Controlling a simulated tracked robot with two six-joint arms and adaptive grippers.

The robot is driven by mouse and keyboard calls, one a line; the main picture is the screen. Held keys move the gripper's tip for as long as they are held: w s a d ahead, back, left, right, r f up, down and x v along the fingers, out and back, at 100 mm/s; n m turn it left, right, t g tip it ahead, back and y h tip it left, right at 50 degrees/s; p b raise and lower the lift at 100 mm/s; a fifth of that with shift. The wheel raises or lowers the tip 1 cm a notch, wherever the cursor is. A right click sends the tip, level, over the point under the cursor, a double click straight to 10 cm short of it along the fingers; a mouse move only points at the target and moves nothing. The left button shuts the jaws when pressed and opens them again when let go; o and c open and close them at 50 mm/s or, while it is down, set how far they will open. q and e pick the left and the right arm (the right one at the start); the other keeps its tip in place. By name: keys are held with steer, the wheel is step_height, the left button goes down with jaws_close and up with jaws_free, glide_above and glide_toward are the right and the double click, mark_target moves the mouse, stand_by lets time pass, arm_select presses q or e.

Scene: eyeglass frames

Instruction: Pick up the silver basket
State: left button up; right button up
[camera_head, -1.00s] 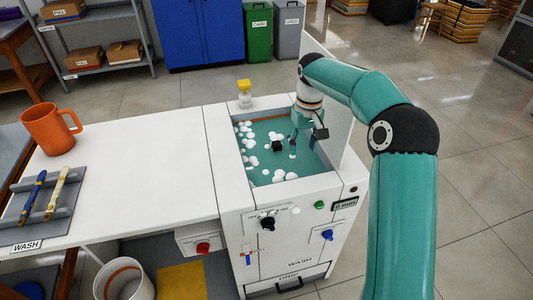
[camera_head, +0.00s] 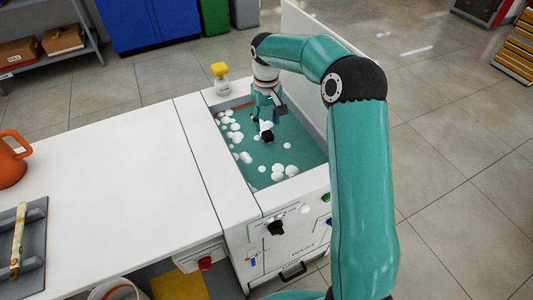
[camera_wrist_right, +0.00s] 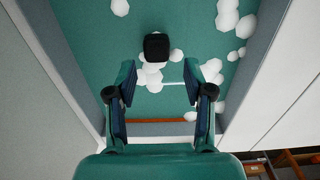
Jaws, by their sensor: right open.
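A black block (camera_head: 267,138), perhaps a grip, stands out of the teal liquid among white foam in the wash basin (camera_head: 250,200). It also shows in the right wrist view (camera_wrist_right: 157,47), just beyond my fingertips. No silver basket body can be made out; a thin pale line lies beside the foam in that view, and anything under the liquid is hidden. My right gripper (camera_head: 262,112) points down over the back of the basin, close to the block. In the wrist view its fingers (camera_wrist_right: 160,80) are apart with nothing held between them. My left gripper is out of view.
The basin's walls surround the gripper, with a tall white panel (camera_head: 312,50) on its right. A yellow-topped bottle (camera_head: 221,78) stands behind. A white worktop (camera_head: 110,185) lies left, with an orange mug (camera_head: 10,160) and a grey tray (camera_head: 35,225); its middle is clear.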

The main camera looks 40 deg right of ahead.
mark_target(268, 141)
steer(key=f, duration=0.9)
steer(key=shift+s+d+f, duration=0.1)
steer(key=shift+d+f, duration=0.1)
steer(key=shift+f, duration=0.1)
steer(key=shift+c, duration=0.3)
jaws_close()
